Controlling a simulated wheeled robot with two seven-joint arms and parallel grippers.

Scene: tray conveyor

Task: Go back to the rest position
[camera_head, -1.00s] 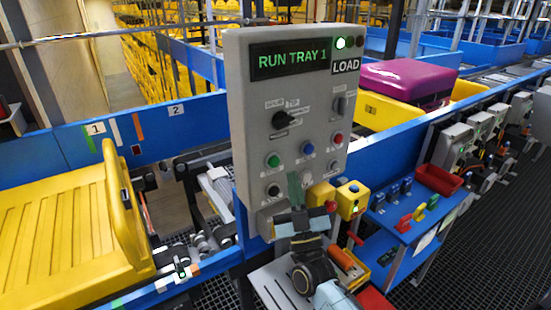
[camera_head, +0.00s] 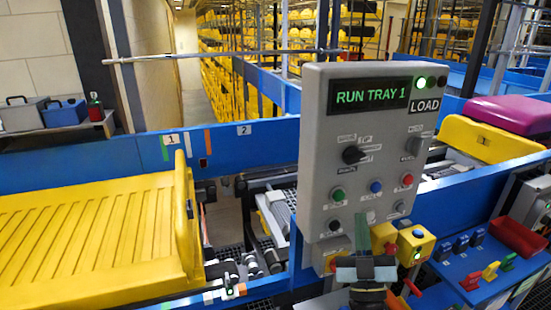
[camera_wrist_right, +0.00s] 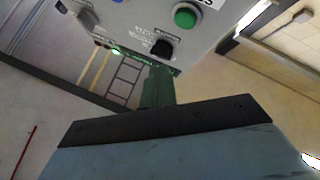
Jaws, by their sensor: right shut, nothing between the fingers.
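My right gripper (camera_head: 365,238) shows at the bottom of the head view, in front of the lower edge of the grey control panel (camera_head: 318,150). It is shut and empty. Its greenish fingertips overlap the panel's lower part in the picture; I cannot tell whether they touch it. In the right wrist view the shut fingers (camera_wrist_right: 158,88) point toward the panel's underside, near a green button (camera_wrist_right: 185,18) and a black knob (camera_wrist_right: 161,48). The panel's screen (camera_head: 371,96) reads "RUN TRAY 1", with a green lamp (camera_head: 421,83) lit above "LOAD". My left gripper is not in view.
A yellow tray (camera_head: 90,235) lies on the blue-sided conveyor at left. A yellow tray (camera_head: 480,140) with a magenta case (camera_head: 510,112) stands behind the panel at right. A yellow box (camera_head: 414,246) and a blue shelf (camera_head: 455,270) with colored levers and a red bin (camera_head: 518,237) sit close to the gripper.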

